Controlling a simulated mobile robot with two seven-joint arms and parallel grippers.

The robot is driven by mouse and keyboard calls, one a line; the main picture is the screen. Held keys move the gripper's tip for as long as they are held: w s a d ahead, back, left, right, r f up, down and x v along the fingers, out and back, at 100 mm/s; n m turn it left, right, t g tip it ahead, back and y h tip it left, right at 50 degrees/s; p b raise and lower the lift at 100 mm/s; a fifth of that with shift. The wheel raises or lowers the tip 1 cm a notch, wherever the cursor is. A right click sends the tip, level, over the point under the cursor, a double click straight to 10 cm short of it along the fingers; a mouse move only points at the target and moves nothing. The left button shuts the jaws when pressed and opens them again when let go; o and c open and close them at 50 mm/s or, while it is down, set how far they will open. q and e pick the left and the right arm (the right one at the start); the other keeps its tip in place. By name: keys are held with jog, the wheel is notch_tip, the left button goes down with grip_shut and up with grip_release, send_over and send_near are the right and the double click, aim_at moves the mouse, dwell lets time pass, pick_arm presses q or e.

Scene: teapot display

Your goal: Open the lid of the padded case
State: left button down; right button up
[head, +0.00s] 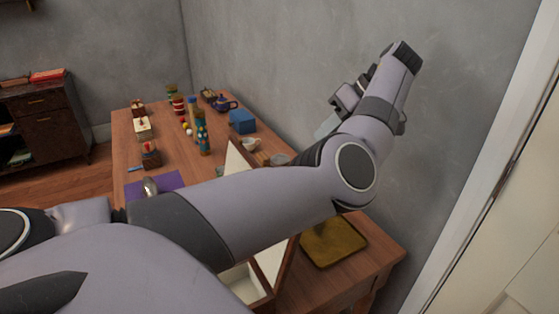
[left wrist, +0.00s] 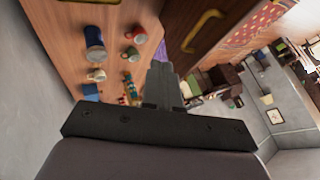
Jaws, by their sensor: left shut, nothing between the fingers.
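The padded case (head: 240,284) is wooden with a white lining, on the table behind my left arm. Its lid (head: 238,156) appears raised, standing steeply with its pale inner face showing; my arm hides its middle. A brown panel with a brass handle, which looks like the lid's outside, shows at the top of the left wrist view (left wrist: 191,35). My left gripper (head: 329,122) is shut and empty, raised near the wall beyond the lid; its fingers also show in the left wrist view (left wrist: 162,72). I cannot tell whether it touches the lid. My right gripper is not in view.
A yellow-brown mat (head: 333,242) lies at the table's near right. A white cup (head: 250,144), a blue box (head: 242,121), a purple teapot (head: 222,104) and a purple cloth (head: 152,186) are farther along the table (head: 125,150). The grey wall (head: 290,60) stands close behind it.

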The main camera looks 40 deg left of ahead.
pick_arm(q)
jog(key=s+a+f, duration=0.6)
jog(key=s+f, duration=0.1)
jog(key=shift+f, duration=0.2)
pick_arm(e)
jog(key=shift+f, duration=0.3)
pick_arm(q)
jog(key=shift+s, duration=0.1)
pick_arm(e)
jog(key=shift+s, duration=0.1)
